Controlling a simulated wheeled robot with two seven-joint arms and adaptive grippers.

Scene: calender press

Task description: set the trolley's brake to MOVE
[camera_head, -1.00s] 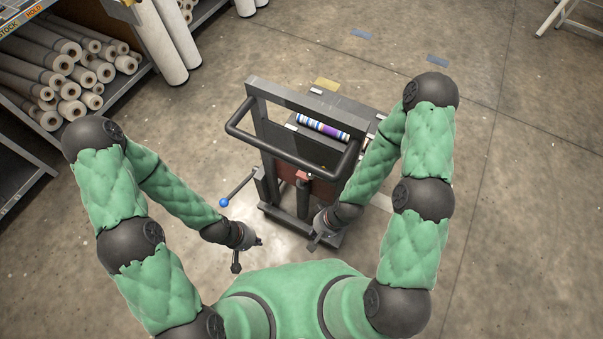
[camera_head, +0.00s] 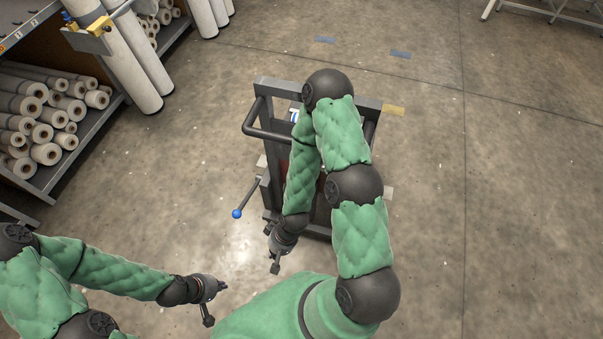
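The trolley (camera_head: 262,86) stands in the middle of the view, with a dark frame and a push handle (camera_head: 248,122). My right arm hides much of it. A brake lever with a blue ball knob (camera_head: 237,214) sticks out from the trolley's left side, slanting down and left. My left gripper (camera_head: 216,301) is below and left of the knob, apart from it and with nothing seen in it; its fingers look spread. My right gripper (camera_head: 272,250) is in front of the trolley's lower frame, right of and below the knob; its fingers look spread. No brake marking is readable.
A shelf with several rolls (camera_head: 45,152) stands at the left, with tall white rolls (camera_head: 128,65) upright beside it. The floor at the right is clear.

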